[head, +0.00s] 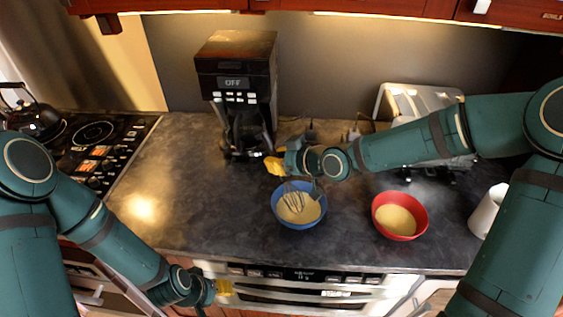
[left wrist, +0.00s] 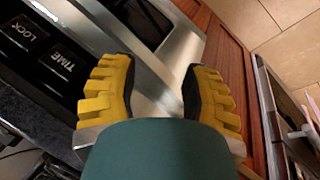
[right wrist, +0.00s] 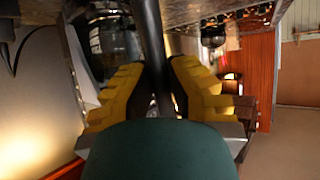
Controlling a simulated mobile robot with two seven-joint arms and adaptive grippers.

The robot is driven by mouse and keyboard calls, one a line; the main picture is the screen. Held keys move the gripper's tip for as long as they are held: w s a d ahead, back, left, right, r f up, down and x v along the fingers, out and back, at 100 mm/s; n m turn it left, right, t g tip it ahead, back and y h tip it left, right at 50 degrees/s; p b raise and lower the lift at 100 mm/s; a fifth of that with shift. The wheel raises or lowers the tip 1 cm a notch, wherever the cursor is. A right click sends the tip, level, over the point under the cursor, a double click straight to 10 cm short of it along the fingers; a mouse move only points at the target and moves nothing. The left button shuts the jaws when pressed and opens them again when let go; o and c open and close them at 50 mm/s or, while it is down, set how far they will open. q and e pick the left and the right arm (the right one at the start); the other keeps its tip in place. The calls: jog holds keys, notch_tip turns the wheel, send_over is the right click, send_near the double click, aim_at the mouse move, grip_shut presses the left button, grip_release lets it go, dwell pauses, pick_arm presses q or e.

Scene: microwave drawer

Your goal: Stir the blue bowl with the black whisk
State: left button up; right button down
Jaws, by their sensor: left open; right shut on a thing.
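The blue bowl (head: 281,211) stands on the dark counter and holds a pale yellow mixture. The black whisk (head: 292,199) has its wire head down in the bowl, with its handle rising towards my right gripper. My right gripper (head: 275,166) is above and behind the bowl in the head view, shut on the whisk. In the right wrist view the dark handle (right wrist: 152,50) stands between the yellow fingers. My left gripper (head: 225,288) is open and empty, low in front of the counter by the microwave drawer (head: 300,283). The left wrist view shows its spread fingers (left wrist: 158,95).
A red bowl (head: 427,217) with similar mixture stands to the right of the blue bowl. A coffee maker (head: 236,80) is behind, a silver toaster (head: 400,103) at back right, a white cup (head: 487,210) at far right. The left counter is clear beside the stove (head: 95,140).

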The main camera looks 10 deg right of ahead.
aim_at(266, 133)
jog(key=shift+a, duration=0.1)
dwell(0.3)
jog(key=shift+w+a+r+p, duration=0.35)
jog(key=shift+w+r+p, duration=0.15)
jog(key=shift+r, duration=0.55)
jog(key=shift+w+a+r+p, duration=0.35)
jog(key=shift+r+p, duration=0.1)
jog(key=shift+r, duration=0.6)
jog(key=shift+w+a+r+p, duration=0.35)
jog(key=shift+w+r+p, duration=0.15)
jog(key=shift+r, duration=0.55)
jog(key=shift+r, duration=0.1)
notch_tip(266, 133, up, 4)
jog(key=p, duration=0.3)
